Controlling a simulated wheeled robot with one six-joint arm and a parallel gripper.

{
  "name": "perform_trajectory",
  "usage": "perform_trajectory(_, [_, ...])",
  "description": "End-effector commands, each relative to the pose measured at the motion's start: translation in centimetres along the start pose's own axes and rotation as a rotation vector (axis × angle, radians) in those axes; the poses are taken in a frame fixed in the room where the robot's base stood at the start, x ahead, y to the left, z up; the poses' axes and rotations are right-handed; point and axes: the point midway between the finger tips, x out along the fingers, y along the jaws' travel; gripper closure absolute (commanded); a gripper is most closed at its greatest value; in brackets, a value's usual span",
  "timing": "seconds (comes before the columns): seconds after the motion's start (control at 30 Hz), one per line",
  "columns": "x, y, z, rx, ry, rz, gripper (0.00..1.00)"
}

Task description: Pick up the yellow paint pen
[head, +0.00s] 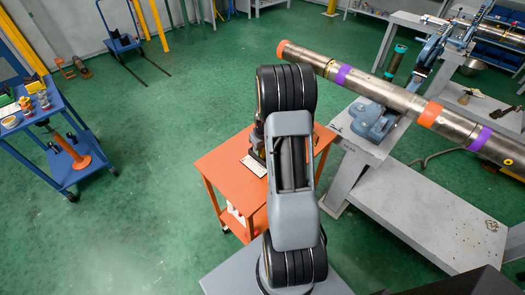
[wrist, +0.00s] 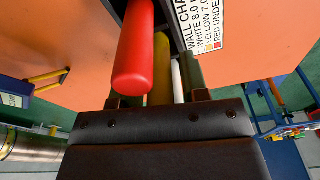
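In the wrist view the yellow paint pen (wrist: 159,85) shows as a strip between a red pen (wrist: 141,55) and a white pen (wrist: 178,80). The red pen is nearer the camera and covers part of it. The pens stand at a dark holder (wrist: 188,30) over the orange cart top. My gripper (wrist: 158,99) has its two fingertips apart, one on each side of the yellow pen, with gaps showing. Its lower part is hidden behind the dark gripper body. In the head view my arm hides the gripper and pens.
A white wall-chart card (wrist: 203,25) lies beside the holder. In the head view the orange cart (head: 225,165) stands by a grey bench (head: 430,215) with a long steel pipe (head: 385,92) in a blue vise (head: 373,120). A blue cart (head: 75,170) stands left; green floor between is clear.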

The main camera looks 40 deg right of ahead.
Motion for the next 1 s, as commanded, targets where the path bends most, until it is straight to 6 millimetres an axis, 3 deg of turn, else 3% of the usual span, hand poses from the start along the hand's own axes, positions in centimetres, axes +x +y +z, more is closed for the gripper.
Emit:
perform_trajectory(0.07, [0.0, 0.0, 0.0, 0.000, 0.000, 0.000, 0.67])
perform_trajectory(0.4, [0.0, 0.0, 0.0, 0.000, 0.000, 0.000, 0.99])
perform_trajectory(0.73, [-0.7, 0.0, -0.1, 0.000, 0.002, 0.001, 1.00])
perform_trajectory(1.0, [-5.3, 0.1, -0.7, -0.001, 0.005, 0.003, 1.00])
